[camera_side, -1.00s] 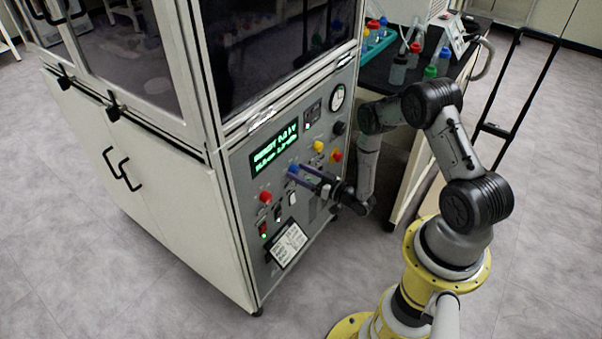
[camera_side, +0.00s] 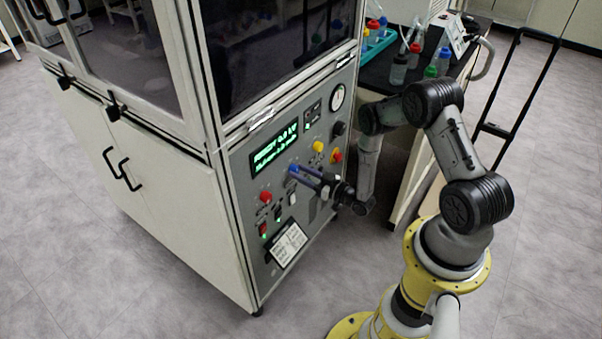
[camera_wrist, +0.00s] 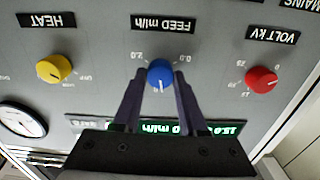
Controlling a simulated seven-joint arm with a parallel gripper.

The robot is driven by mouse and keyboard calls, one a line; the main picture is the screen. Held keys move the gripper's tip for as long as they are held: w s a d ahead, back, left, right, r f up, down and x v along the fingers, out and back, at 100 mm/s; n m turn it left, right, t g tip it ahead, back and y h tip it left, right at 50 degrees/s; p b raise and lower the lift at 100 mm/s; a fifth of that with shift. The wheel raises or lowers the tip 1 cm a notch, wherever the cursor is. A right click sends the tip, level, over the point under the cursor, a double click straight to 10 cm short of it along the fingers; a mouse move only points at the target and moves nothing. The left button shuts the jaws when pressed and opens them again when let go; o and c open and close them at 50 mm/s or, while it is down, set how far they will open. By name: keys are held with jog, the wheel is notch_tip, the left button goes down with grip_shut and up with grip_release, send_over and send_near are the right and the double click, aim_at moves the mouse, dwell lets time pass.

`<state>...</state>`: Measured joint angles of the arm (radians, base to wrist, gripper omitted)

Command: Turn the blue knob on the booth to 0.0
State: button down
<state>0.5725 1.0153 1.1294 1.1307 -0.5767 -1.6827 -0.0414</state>
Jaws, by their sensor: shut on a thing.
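The blue knob (camera_wrist: 160,74) is on the grey panel, under the upside-down label "FEED ml/h". Its white pointer line points down in the wrist view, towards the display. The "0.0" mark is to the knob's right in that view and "2.0" to its left. My gripper (camera_wrist: 159,80) has one finger on each side of the blue knob and is shut on it. In the side view the blue knob (camera_side: 293,168) shows at the fingertips of my gripper (camera_side: 296,171), partly hidden.
A red knob (camera_wrist: 261,79) labelled "VOLT kV" and a yellow knob (camera_wrist: 54,68) labelled "HEAT" flank the blue one. A green-lit display (camera_side: 274,148) is beside it on the booth (camera_side: 240,220). A dark bench with bottles (camera_side: 398,70) stands behind my arm.

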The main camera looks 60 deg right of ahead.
jog(key=n, duration=0.5)
jog(key=shift+n, duration=0.3)
jog(key=n, duration=1)
jog(key=shift+a+n, duration=0.1)
jog(key=shift+n, duration=0.3)
jog(key=n, duration=0.5)
jog(key=shift+n, duration=0.3)
jog(key=shift+c, duration=2.2)
grip_release()
jog(key=shift+s+f, duration=0.1)
